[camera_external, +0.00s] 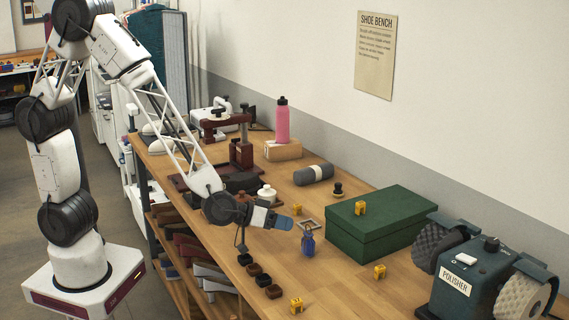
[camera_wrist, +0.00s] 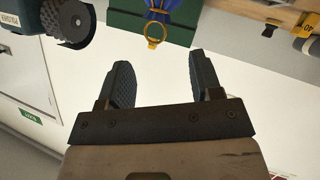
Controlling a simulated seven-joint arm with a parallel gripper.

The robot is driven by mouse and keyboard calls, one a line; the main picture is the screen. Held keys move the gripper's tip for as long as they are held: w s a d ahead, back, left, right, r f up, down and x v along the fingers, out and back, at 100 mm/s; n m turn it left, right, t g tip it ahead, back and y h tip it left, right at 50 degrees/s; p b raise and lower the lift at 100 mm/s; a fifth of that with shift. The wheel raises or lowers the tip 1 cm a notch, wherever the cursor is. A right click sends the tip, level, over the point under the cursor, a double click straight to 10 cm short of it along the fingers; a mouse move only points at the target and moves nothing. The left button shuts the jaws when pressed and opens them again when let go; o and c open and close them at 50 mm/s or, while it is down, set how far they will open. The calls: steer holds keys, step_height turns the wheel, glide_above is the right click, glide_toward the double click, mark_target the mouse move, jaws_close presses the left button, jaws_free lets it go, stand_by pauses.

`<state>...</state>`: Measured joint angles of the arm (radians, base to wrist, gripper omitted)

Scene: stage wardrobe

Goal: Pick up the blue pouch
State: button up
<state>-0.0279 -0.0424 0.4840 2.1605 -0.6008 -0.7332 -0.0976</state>
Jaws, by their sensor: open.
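The blue pouch (camera_external: 308,244) stands upright on the wooden bench, in front of the green box. In the wrist view the pouch (camera_wrist: 166,8) is at the top edge, partly cut off, with a gold tie and a gold ring (camera_wrist: 155,34) on it. My gripper (camera_external: 289,222) is open and empty, held roughly level above the bench, with its tips just left of the pouch's top in the external view. In the wrist view the two dark fingers of my gripper (camera_wrist: 161,72) are apart, and the pouch and ring lie beyond their tips, not between them.
The green box (camera_external: 375,225) is behind the pouch. A polisher (camera_external: 470,275) stands at the right. Bare bench (camera_external: 335,290) is in front.

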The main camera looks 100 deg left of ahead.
mark_target(306, 233)
steer(key=shift+x, duration=1.35)
steer(key=shift+x, duration=2.55)
steer(key=shift+f, duration=0.1)
steer(key=c, duration=1.1)
